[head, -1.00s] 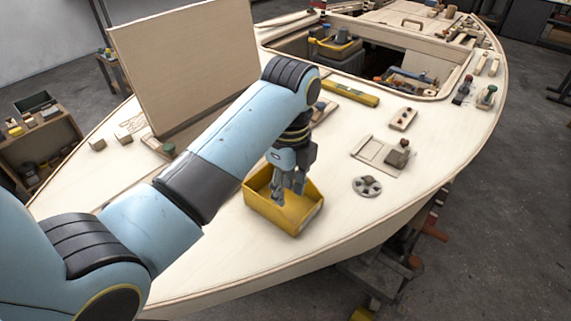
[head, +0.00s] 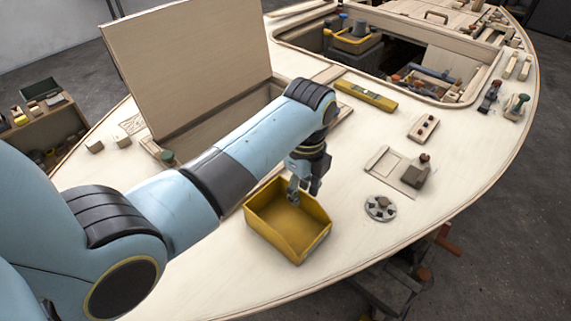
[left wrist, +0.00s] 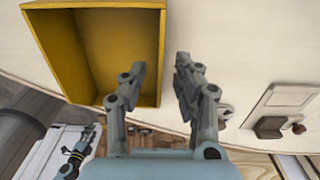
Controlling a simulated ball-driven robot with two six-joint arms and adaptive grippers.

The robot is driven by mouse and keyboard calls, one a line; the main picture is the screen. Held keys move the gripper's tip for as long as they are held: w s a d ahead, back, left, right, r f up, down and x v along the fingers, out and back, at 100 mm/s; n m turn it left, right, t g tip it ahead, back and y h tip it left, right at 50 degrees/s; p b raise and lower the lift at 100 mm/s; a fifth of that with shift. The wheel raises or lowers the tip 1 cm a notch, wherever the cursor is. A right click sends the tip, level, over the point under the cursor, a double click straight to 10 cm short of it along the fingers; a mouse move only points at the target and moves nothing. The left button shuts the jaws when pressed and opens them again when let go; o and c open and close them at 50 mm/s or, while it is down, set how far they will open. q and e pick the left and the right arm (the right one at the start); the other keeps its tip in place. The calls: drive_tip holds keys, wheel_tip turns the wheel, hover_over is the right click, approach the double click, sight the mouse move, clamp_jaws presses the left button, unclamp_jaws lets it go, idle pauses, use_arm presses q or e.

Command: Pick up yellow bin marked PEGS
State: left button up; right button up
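The yellow bin (head: 262,229) sits on the pale plywood deck, open side up. No PEGS marking shows on the faces in view. My left gripper (head: 303,190) is at the bin's far right wall in the head view. In the left wrist view the bin (left wrist: 95,12) lies left of centre, and my left gripper (left wrist: 160,72) has its fingers apart, with the wall's edge between them in the picture. I cannot tell whether they touch it. A small blue and dark-grey part at the lower left there looks like my right gripper (left wrist: 84,140); its fingers are unclear.
A yellow level (head: 366,95) lies beyond the bin. A plate with a knobbed block (head: 414,175) and a grey round fitting (head: 380,208) are on the right. An upright plywood panel (head: 190,65) stands behind my arm. The deck edge curves close to the bin.

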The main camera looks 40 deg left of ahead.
use_arm(q)
wheel_tip(320, 180, down, 2)
drive_tip(key=shift+f, duration=0.1)
clamp_jaws()
drive_tip(key=shift+r, duration=0.2)
idle(0.3)
